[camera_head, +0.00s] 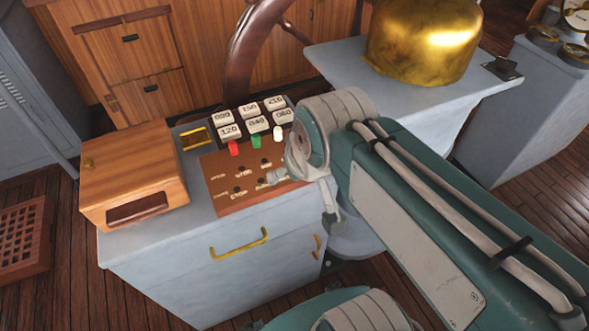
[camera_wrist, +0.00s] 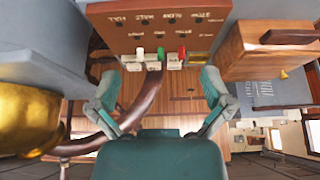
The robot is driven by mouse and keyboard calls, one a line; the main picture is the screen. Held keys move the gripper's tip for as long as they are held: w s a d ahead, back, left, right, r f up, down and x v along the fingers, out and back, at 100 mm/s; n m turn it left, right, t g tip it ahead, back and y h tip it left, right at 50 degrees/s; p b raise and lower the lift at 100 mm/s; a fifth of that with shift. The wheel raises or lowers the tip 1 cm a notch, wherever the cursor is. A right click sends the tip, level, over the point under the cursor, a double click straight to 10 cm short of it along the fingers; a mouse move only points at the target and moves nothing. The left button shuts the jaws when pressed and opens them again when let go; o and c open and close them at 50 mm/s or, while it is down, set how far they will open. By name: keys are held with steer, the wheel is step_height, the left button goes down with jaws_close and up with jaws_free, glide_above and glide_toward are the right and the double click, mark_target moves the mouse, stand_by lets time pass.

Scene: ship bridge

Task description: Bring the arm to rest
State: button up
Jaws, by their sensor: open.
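My arm reaches in from the lower right in the head view, and its gripper (camera_head: 302,196) is over the right edge of the grey console (camera_head: 150,262). In the wrist view my gripper (camera_wrist: 160,84) has its two fingers spread wide, with nothing held between them. The brown control panel (camera_head: 228,182) lies beside it on the console top, partly hidden by my arm. It also shows upside down in the wrist view (camera_wrist: 155,30).
Numbered tiles (camera_head: 250,118) sit behind the switches. A wooden box (camera_head: 128,180) stands on the console's left. A ship's wheel (camera_head: 245,55) rises behind. A brass dome (camera_head: 422,40) stands on a grey stand (camera_head: 340,58) at the right. The left floor has a wooden grating (camera_head: 25,240).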

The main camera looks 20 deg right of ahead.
steer(key=shift+s+a+f, duration=0.1)
steer(key=shift+s+f, duration=0.15)
steer(key=shift+s, duration=0.25)
steer(key=shift+s+a+f, duration=0.1)
steer(key=shift+s+f, duration=0.1)
steer(key=shift+s, duration=0.3)
stand_by(0.6)
